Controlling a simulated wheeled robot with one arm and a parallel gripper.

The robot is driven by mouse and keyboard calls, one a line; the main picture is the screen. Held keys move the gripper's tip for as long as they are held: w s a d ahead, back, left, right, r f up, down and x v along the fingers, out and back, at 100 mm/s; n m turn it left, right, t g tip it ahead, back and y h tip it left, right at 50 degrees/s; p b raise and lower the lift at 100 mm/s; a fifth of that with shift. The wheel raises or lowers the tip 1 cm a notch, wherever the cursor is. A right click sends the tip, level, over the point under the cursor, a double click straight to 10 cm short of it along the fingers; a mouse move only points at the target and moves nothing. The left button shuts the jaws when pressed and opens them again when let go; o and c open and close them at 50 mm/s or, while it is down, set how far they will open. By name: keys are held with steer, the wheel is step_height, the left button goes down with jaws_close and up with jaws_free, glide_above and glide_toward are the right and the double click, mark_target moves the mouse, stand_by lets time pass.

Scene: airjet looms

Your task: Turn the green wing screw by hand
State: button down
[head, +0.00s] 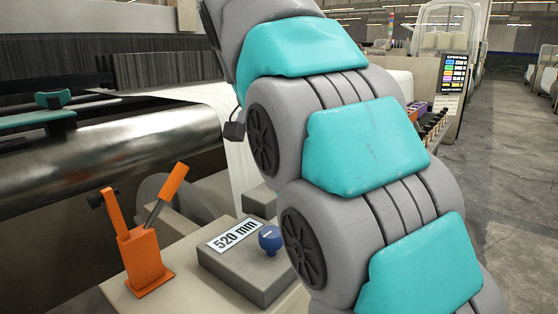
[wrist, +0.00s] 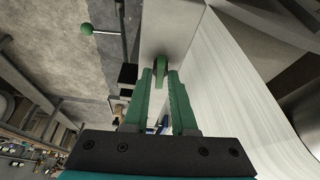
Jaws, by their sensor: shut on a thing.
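The green wing screw (wrist: 161,63) shows at the upper middle of the wrist view, against a pale grey block. My gripper (wrist: 160,75) reaches up to it with two long green fingers, one on each side of the screw. The fingers are shut on the screw's wing at their tips. Part of the screw is hidden between the fingertips. In the head view my arm fills the middle and right, and neither my gripper nor the wing screw can be seen there.
A green ball-ended lever (wrist: 87,29) stands left of my fingers in the wrist view. White fabric (wrist: 245,90) spreads to the right. In the head view, an orange lever bracket (head: 146,255) and a blue knob (head: 270,238) beside a 520 mm label (head: 235,234) stand near my arm.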

stand_by(0.5)
steer(key=c, duration=0.9)
jaws_free()
steer(key=shift+s, duration=0.1)
